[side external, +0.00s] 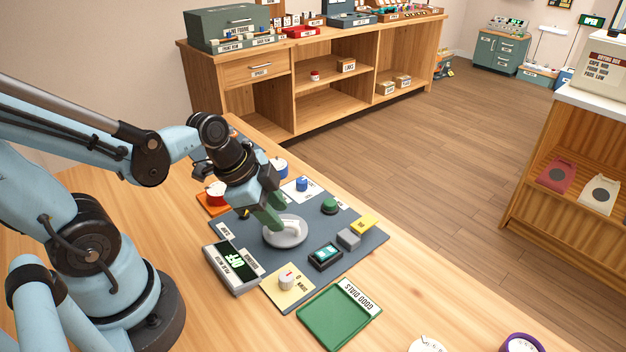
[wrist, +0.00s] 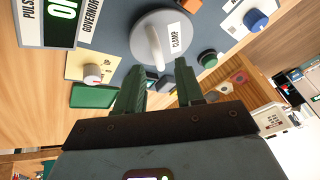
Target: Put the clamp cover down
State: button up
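The clamp piece is a round light-grey disc (side external: 285,232) with a raised white handle, on the dark mat at the middle of the bench. It also shows in the wrist view as a disc (wrist: 160,36) with a CLAMP label and a narrow upright handle. My gripper (side external: 270,214) has green fingers and is just above the back-left side of the disc. In the wrist view my gripper (wrist: 160,74) has its fingers apart, with nothing held between them. I cannot tell whether a separate cover lies on the clamp.
A display box (side external: 233,266), a yellow plate with a white knob (side external: 286,281), a green tray (side external: 338,314), a dark switch box (side external: 325,256) and a grey block (side external: 348,239) surround the disc. A green button (side external: 329,206) and blue knob (side external: 302,184) sit behind.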

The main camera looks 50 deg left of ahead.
jog(key=shift+v, duration=4.5)
jog(key=w+n, duration=0.1)
jog(key=n, duration=0.2)
jog(key=w+n+t+y, duration=0.1)
jog(key=w+n, duration=0.1)
jog(key=n, duration=0.1)
jog(key=w+n+t, duration=0.1)
jog(key=w+n, duration=0.1)
jog(key=n, duration=0.1)
jog(key=shift+d+f+y, duration=0.2)
jog(key=shift+d+y, duration=0.1)
jog(key=shift+d, duration=0.1)
